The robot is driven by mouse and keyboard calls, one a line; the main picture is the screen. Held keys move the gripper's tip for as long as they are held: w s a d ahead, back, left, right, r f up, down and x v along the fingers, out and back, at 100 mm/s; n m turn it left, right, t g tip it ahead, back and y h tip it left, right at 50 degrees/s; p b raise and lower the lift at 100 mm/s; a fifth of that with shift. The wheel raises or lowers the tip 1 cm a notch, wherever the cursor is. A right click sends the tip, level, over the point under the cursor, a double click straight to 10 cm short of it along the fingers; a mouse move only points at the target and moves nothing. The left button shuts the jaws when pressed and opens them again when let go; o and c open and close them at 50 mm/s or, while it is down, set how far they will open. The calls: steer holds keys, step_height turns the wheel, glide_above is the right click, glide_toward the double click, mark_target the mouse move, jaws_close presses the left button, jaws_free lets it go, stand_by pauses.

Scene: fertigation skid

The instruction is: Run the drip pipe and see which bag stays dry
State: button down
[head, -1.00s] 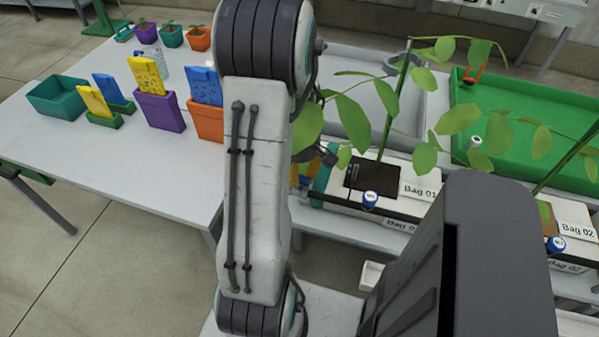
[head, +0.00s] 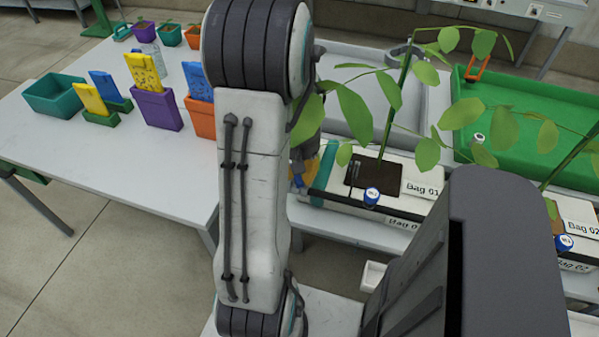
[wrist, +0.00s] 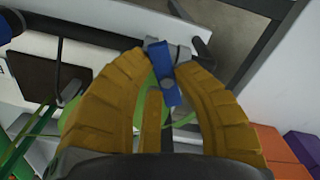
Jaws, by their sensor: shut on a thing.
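Bag 01 (head: 330,190) is a white grow bag with a dark planting opening and a tall leafy plant. Bag 02 (head: 575,232) lies to its right, partly cut off by the frame edge. A blue and white round piece sits on the front of each bag, one on Bag 01 (head: 371,197) and one on Bag 02 (head: 563,243). In the wrist view, the ochre fingers of my gripper (wrist: 166,52) are shut on a blue lever (wrist: 161,72) on a grey fitting. In the head view my arm mostly hides the gripper (head: 310,172). I see no water.
A white table (head: 110,180) at left holds a teal bin (head: 55,96), colored pots and yellow and blue packets. A grey tray (head: 345,75) and a green tray (head: 540,125) lie behind the bags. Leaves hang close to my arm.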

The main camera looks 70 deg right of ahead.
steer(key=m, duration=0.4)
steer(key=m+b, duration=0.1)
steer(key=m, duration=0.1)
steer(key=shift+a+f, duration=0.1)
steer(key=shift+a, duration=0.15)
steer(key=shift+m, duration=0.3)
steer(key=c, duration=0.9)
jaws_free()
steer(key=shift+c, duration=0.2)
step_height(320, 180, up, 12)
stand_by(0.7)
